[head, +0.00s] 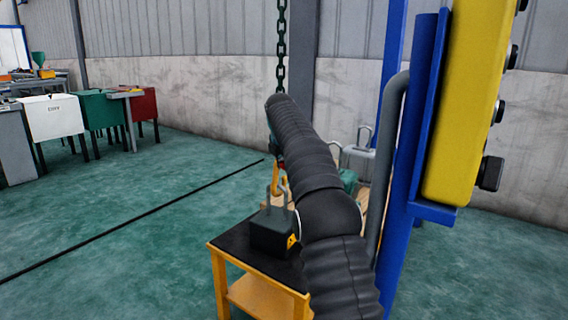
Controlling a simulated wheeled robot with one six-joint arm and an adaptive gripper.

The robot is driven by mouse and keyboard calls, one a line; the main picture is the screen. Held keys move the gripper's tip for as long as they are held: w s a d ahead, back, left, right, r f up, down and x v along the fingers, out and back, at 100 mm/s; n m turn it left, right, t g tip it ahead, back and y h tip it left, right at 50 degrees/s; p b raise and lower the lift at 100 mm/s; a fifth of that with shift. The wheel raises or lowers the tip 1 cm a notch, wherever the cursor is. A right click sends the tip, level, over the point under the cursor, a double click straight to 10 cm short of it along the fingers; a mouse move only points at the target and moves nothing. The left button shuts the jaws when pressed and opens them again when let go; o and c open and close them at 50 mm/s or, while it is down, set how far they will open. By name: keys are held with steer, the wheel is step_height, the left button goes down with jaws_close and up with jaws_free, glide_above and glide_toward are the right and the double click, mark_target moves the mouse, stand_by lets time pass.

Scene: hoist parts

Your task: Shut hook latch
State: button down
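A dark green chain (281,45) hangs from above and passes behind my black-sleeved arm. Below the arm, a narrow orange-yellow part (275,180), which looks like the hook, shows beside the arm's left edge, with a small bit of red above it. It hangs at the grey handle of a dark block-shaped load (268,238) that stands on a small table. I cannot tell whether hook and handle touch. The hook's latch cannot be made out. My arm covers the area to the right of the hook, and my gripper is hidden behind it.
The yellow table (217,262) has a black top. A blue post (405,170) with a yellow control box (468,100) stands close on the right. White (53,118), green and red bins stand at the far left.

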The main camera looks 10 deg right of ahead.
steer(key=shift+r, duration=0.15)
stand_by(0.3)
steer(key=c, duration=1.1)
jaws_free()
steer(key=v, duration=0.7)
steer(key=shift+s+d+r, duration=0.1)
steer(key=shift+s+r, duration=0.1)
steer(key=shift+r, duration=0.15)
